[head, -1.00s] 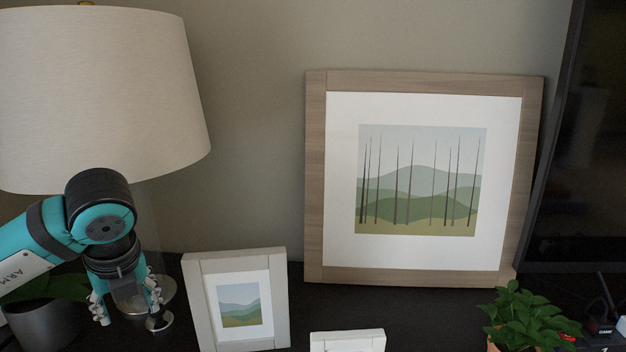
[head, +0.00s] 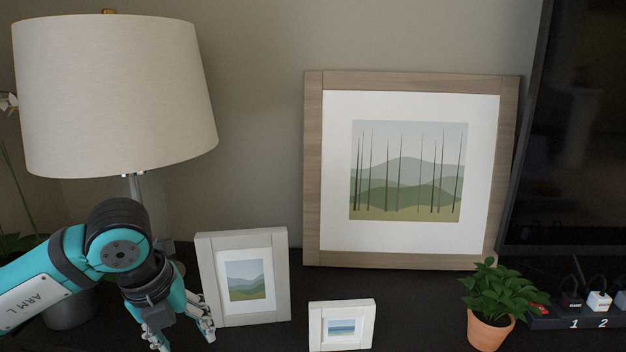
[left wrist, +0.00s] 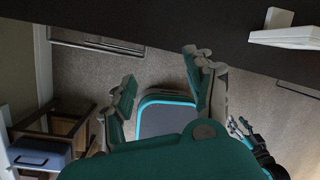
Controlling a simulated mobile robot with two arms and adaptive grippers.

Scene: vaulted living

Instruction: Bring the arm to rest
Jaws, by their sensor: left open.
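My left arm comes in from the left in the head view, bent at a teal and black joint. My left gripper (head: 180,332) points down in front of the lamp, to the left of a small white-framed picture (head: 243,281). Its fingers are spread, with nothing between them. In the left wrist view the left gripper (left wrist: 163,75) shows with its fingers apart, over grey carpet and my own base. A teal and black part of my right arm, with finger-like tips (left wrist: 238,127), shows at the lower right there; its opening is unclear.
A large lamp (head: 115,100) stands behind my left arm. A grey pot (head: 70,310) is partly hidden by the arm. A smaller white frame (head: 342,325), a large wooden frame (head: 312,170), a potted plant (head: 490,330) and a power strip (head: 560,322) share the dark surface.

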